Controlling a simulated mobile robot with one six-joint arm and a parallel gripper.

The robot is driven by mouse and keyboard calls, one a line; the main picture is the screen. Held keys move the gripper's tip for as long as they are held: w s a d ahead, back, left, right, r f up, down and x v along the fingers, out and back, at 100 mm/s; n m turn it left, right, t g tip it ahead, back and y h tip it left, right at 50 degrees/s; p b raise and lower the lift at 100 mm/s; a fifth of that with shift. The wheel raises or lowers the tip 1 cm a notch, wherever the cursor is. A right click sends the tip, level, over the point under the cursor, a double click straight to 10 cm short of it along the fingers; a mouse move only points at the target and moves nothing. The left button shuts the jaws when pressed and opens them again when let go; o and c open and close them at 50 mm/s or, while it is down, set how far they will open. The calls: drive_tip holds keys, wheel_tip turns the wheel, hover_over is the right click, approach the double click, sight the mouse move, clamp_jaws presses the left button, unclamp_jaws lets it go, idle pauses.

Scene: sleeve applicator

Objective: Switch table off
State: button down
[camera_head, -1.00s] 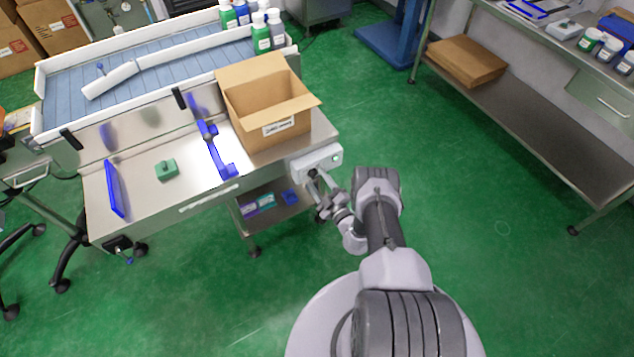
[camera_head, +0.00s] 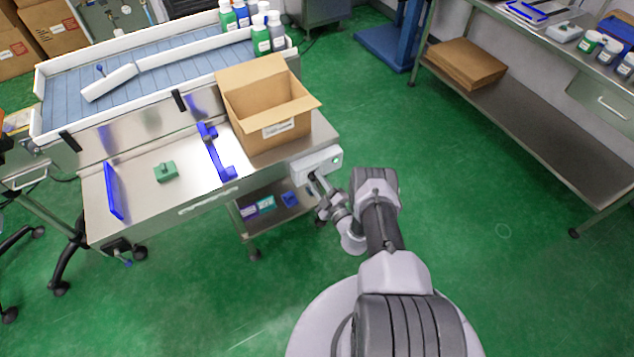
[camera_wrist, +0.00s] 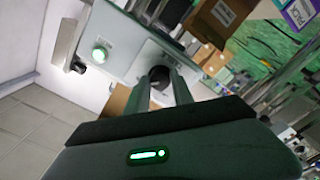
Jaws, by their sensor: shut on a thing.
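The steel table (camera_head: 140,205) stands at the left with a light grey control box (camera_head: 318,163) on its right end. In the wrist view the box's front panel (camera_wrist: 118,38) carries a round, green-lit button (camera_wrist: 99,55) and a dark rotary knob (camera_wrist: 159,74). My gripper (camera_head: 313,178) is at the front of the box. In the wrist view its fingers (camera_wrist: 162,84) are shut on the knob, one on each side. The fingers hide part of the knob, so its exact setting cannot be read.
An open cardboard box (camera_head: 268,110) stands on the table above the control box. A green block (camera_head: 165,171) and blue guides (camera_head: 215,153) are on the tabletop. Bottles (camera_head: 262,38) stand at the conveyor's end. Green floor is free at the right.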

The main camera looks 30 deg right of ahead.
drive_tip(key=n+b, duration=0.2)
drive_tip(key=n, duration=0.1)
drive_tip(key=shift+f+n, duration=0.15)
drive_tip(key=shift+n, duration=0.25)
drive_tip(key=n+b, duration=0.2)
drive_tip(key=n, duration=0.2)
drive_tip(key=shift+n, duration=0.3)
drive_tip(key=n+b, duration=0.1)
drive_tip(key=n, duration=0.3)
drive_tip(key=shift+b, duration=0.3)
drive_tip(key=shift+n+b, duration=0.3)
drive_tip(key=shift+n, duration=2.1)
drive_tip(key=shift+r, duration=0.2)
drive_tip(key=c, duration=1.1)
unclamp_jaws()
